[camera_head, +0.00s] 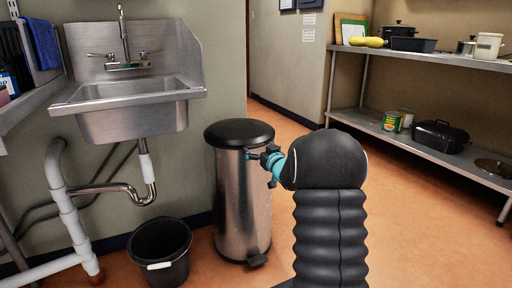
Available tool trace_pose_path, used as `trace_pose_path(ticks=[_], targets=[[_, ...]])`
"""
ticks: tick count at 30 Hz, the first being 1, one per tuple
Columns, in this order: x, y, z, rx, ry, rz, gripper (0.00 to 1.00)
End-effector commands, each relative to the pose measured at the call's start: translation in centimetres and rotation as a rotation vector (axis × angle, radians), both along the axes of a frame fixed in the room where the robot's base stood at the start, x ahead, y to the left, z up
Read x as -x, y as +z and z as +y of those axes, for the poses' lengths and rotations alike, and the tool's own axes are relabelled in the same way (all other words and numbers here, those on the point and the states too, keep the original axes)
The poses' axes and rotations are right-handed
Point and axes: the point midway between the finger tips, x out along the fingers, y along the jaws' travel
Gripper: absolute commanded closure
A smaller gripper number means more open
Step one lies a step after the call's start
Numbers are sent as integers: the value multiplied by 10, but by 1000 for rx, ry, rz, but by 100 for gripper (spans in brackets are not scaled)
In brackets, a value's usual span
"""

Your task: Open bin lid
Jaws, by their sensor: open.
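The bin (236,200) is a tall, round brushed-metal can standing on the floor in the middle of the view. Its black domed lid (239,132) is shut. A black foot pedal (257,261) sticks out at its base. My gripper (254,154) is open at the upper right side of the bin, just below the lid's edge. Whether its fingertips touch the bin or lid, I cannot tell. My dark ribbed arm hides the floor to the right of the bin.
A steel sink (130,100) hangs on the wall at left, with white drain pipes (70,215) below. A black bucket (160,252) stands left of the bin. A metal shelf rack (430,150) with pots and cans stands at right. Orange floor (420,235) is open at right.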

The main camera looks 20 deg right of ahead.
Motion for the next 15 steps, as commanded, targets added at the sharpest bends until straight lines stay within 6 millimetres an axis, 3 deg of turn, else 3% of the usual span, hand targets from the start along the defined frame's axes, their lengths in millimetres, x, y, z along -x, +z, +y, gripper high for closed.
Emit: trace_pose_path(ticks=[6, 15], targets=[[-23, 0, 1, 0, 1, 0, 0], [-29, 0, 1, 0, 0, 1, 0]])
